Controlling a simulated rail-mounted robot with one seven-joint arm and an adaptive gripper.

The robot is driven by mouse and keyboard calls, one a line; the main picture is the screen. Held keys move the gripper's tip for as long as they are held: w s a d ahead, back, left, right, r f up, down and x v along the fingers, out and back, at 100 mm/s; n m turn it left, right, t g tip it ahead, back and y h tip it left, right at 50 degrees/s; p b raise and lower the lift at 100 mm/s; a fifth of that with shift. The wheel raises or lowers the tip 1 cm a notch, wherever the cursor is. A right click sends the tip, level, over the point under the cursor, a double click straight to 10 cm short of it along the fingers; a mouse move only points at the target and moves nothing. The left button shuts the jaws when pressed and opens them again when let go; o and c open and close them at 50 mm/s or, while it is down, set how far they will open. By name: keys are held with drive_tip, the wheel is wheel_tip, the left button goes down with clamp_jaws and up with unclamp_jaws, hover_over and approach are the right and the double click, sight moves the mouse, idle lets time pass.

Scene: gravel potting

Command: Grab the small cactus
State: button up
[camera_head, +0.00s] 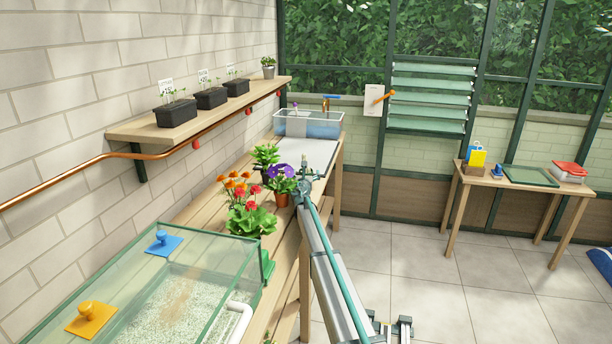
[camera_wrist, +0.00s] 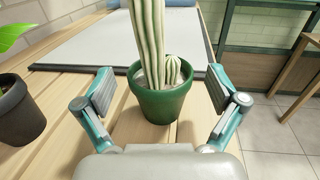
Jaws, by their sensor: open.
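A green pot (camera_wrist: 165,100) stands upright on the slatted bench in the wrist view. In it grow a tall ribbed cactus (camera_wrist: 147,40), its top cut off by the frame, and a small round cactus (camera_wrist: 173,70) to its right. My gripper (camera_wrist: 160,84) is open, one finger on each side of the pot. Gaps show between both fingers and the pot, so it holds nothing. In the head view my gripper (camera_head: 306,180) is at the bench, right of the purple-flowered pot; I cannot make out the cactus clearly there.
A purple flower (camera_head: 282,172) in a terracotta pot stands close left of my gripper, with red flowers (camera_head: 247,205) nearer. A dark pot (camera_wrist: 18,110) is at left in the wrist view. A pale mat (camera_wrist: 90,48) lies behind the cactus. A glass tank (camera_head: 205,255) stands nearer.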

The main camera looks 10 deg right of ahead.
drive_tip(key=c, duration=1.4)
drive_tip(key=shift+r, duration=0.1)
